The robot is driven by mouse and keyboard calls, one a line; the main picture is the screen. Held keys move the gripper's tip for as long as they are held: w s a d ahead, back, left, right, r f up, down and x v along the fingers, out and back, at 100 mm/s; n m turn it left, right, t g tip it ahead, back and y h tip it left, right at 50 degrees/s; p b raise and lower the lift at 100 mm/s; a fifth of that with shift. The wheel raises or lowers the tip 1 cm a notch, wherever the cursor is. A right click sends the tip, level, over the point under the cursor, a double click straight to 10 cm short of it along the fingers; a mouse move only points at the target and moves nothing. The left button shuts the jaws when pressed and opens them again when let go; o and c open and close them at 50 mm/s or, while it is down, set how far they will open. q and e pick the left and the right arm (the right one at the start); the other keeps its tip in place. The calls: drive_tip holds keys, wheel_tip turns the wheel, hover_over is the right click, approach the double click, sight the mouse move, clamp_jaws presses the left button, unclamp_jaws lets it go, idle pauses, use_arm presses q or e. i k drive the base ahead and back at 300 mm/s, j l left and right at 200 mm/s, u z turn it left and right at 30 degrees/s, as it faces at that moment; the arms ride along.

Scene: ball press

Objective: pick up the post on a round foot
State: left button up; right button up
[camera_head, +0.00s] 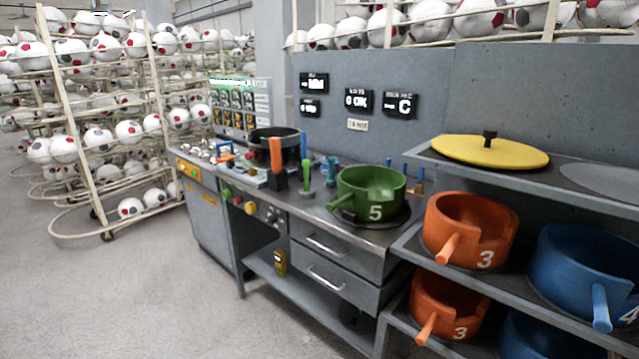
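A slim green post (305,175) stands upright on the grey workbench (315,212), left of the green pan. Its lower end widens into what looks like a small round foot, too small to make out well. Just left of it stands an orange and dark block-like piece (278,165). Small blue pieces (330,170) stand just right of it; their exact shapes are hard to tell. Neither of my grippers shows in the head view.
A green pan marked 5 (372,195) sits on the bench's right part. The shelf at right holds a yellow lid (490,151), orange pans (470,228) and blue pans (585,270). Ball racks (95,130) stand at left. The floor (130,285) in front is clear.

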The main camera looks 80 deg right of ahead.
sight(306, 193)
drive_tip(key=z, duration=2.65)
drive_tip(key=i+j+z, duration=0.6)
drive_tip(key=j, duration=0.2)
drive_tip(key=i+j+z, duration=0.3)
drive_tip(key=j, duration=0.15)
drive_tip(key=i+j+z, duration=0.15)
drive_tip(key=j+z, duration=0.15)
drive_tip(key=j, duration=0.25)
drive_tip(key=i+j+z, duration=0.1)
drive_tip(key=j+z, duration=0.2)
drive_tip(key=j, duration=0.25)
drive_tip(key=j+z, duration=0.3)
drive_tip(key=j, duration=0.3)
drive_tip(key=j+z, duration=0.3)
drive_tip(key=j, duration=0.3)
drive_tip(key=i, duration=0.05)
